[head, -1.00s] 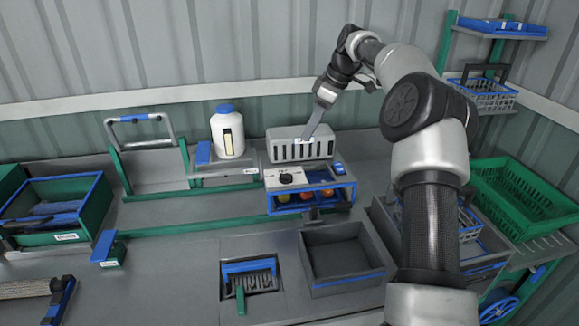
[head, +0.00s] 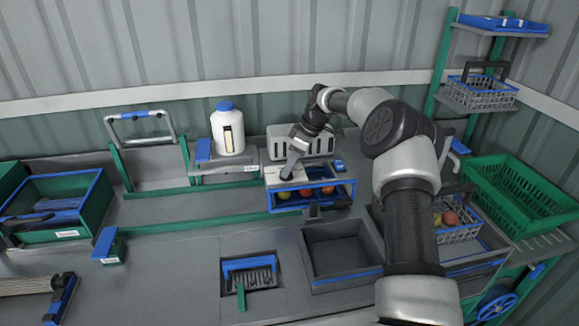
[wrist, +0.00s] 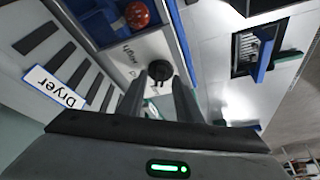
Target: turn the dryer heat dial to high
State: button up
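The dryer (head: 318,143) is a grey slotted housing with a white control panel in front, at the back middle of the bench in the head view. Its "Dryer" label (wrist: 56,87) shows in the wrist view. The black heat dial (wrist: 160,72) sits on the white panel, with the word "High" (wrist: 130,56) printed beside it. My gripper (head: 287,174) is down at the panel and hides the dial in the head view. In the wrist view my gripper's two fingers (wrist: 160,82) are apart, with the dial between or just beyond their tips. I cannot tell whether they touch it.
Tomatoes (head: 306,192) sit in the blue-framed bay below the panel; one also shows in the wrist view (wrist: 137,14). A white bottle with a blue cap (head: 228,133) stands left of the dryer. An empty grey tray (head: 345,281) lies in front.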

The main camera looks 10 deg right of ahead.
jog(key=shift+a+f, duration=0.1)
jog(key=shift+f, duration=0.2)
grip_shut()
